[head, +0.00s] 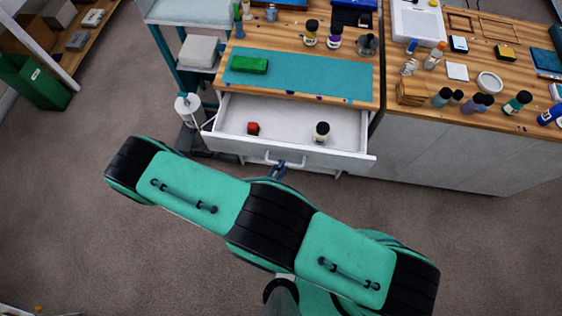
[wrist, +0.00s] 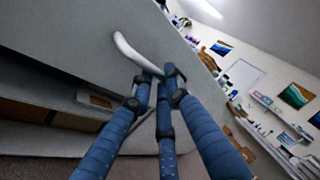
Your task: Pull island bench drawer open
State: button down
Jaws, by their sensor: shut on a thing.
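The island bench drawer (head: 225,147) is pulled out from under the wooden bench top in the head view. Its white inside shows, with a small red block and a dark-capped jar lying in it. A white bar handle (head: 284,162) is on its front, and the handle also shows in the wrist view (wrist: 132,53). My gripper (head: 280,168) is at the handle, mostly hidden by my arm in the head view. In the wrist view the blue fingers of my gripper (wrist: 158,78) are closed at one end of the handle.
A teal mat (head: 310,78) with a green block (head: 249,64) lies on the bench top above the drawer. A second bench (head: 440,150) with several bottles adjoins on the right. A teal cart (head: 190,12) stands at the left. The floor in front is clear.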

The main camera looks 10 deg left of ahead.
jog(key=c, duration=1.7)
grip_release()
jog(key=shift+o, duration=0.2)
jog(key=shift+s+a+f, duration=0.1)
jog(key=shift+s+a, duration=0.05)
notch_tip(320, 180, up, 7)
jog(key=s+a, duration=0.1)
jog(key=s, duration=0.1)
jog(key=shift+s+f, duration=0.2)
